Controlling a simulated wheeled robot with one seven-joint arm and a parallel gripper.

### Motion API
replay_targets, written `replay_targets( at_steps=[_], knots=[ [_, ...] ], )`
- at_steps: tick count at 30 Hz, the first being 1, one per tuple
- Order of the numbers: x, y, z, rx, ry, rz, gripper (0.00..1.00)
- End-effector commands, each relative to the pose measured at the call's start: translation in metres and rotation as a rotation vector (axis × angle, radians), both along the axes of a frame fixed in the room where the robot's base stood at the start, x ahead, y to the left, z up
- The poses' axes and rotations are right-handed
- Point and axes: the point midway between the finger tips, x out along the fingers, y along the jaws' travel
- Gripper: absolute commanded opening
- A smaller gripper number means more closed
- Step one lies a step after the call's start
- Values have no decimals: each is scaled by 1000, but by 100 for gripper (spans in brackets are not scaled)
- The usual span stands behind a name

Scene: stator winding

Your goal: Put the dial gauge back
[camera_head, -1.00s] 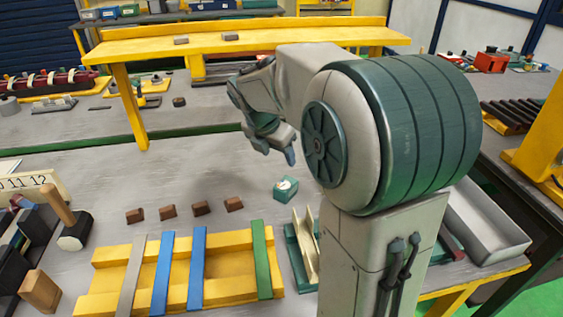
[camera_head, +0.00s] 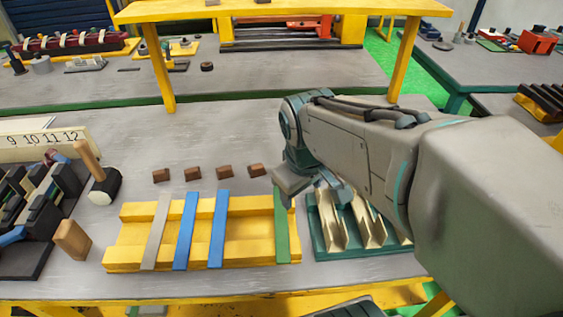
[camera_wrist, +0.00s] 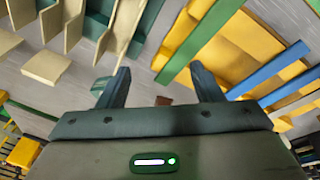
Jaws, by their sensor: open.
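The dial gauge does not show in either current view; my arm covers part of the bench where it may be. My gripper (camera_head: 303,192) is low over the bench, between the green strip of the yellow fixture (camera_head: 135,263) and the teal rack (camera_head: 322,243). In the wrist view my gripper (camera_wrist: 160,88) has its two fingers spread apart, with nothing held between them. A small brown block (camera_wrist: 163,100) shows beyond the gap.
The teal rack with cream dividers (camera_wrist: 117,30) is close on the left in the wrist view; the yellow fixture (camera_wrist: 225,50) is on the right. Several brown blocks (camera_head: 193,172) stand in a row behind the fixture. A mallet (camera_head: 103,190) stands left.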

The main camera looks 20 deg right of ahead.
Motion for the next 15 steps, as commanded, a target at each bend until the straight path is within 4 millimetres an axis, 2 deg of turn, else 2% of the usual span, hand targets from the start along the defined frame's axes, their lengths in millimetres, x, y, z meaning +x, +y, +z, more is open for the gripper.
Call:
replay_targets(
  at_steps=[3,6,15],
  knots=[
    [-20,7,-9,86,-16,-197,60],
    [-30,10,-14,134,-21,-309,60],
    [-35,12,-17,163,-21,-382,60]
  ],
)
